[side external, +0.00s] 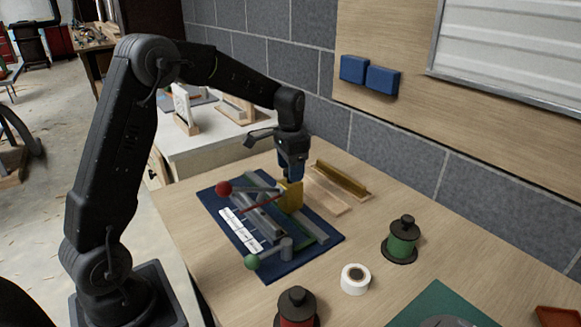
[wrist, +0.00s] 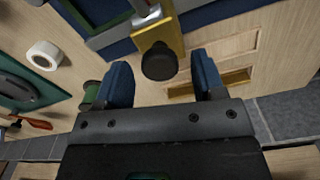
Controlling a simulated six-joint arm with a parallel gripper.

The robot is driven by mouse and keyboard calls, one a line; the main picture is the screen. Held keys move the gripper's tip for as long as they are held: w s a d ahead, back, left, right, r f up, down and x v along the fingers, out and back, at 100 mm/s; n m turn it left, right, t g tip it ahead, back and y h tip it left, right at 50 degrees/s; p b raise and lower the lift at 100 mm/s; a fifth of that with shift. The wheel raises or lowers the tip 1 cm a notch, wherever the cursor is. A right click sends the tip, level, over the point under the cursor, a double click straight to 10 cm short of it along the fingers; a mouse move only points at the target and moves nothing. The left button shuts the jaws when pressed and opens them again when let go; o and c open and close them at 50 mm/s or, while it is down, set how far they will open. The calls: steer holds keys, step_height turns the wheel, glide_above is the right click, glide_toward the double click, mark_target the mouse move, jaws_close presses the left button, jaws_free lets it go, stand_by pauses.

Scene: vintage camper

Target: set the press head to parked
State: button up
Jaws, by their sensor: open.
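The press fixture is a dark blue board (side external: 283,262) on the wooden bench, with grey rails and a white label strip (side external: 240,231) too small to read. A yellow block (side external: 290,199), which looks like the press head, sits on the rails near the board's far side. In the wrist view the yellow block (wrist: 169,38) carries a dark round knob (wrist: 159,62). My gripper (side external: 291,176) is just above the block, pointing down. Its blue fingers are apart in the wrist view (wrist: 163,78), with the knob showing between and slightly beyond the tips. Contact is not visible.
A red-knobbed lever (side external: 224,188) and a green-knobbed lever (side external: 252,262) stand on the board. A green spool (side external: 403,240), a white tape roll (side external: 355,279) and a red spool (side external: 297,309) stand to the right and front. A wooden tray (side external: 328,192) lies behind, near the wall.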

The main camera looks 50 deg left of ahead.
jaws_close()
stand_by(0.7)
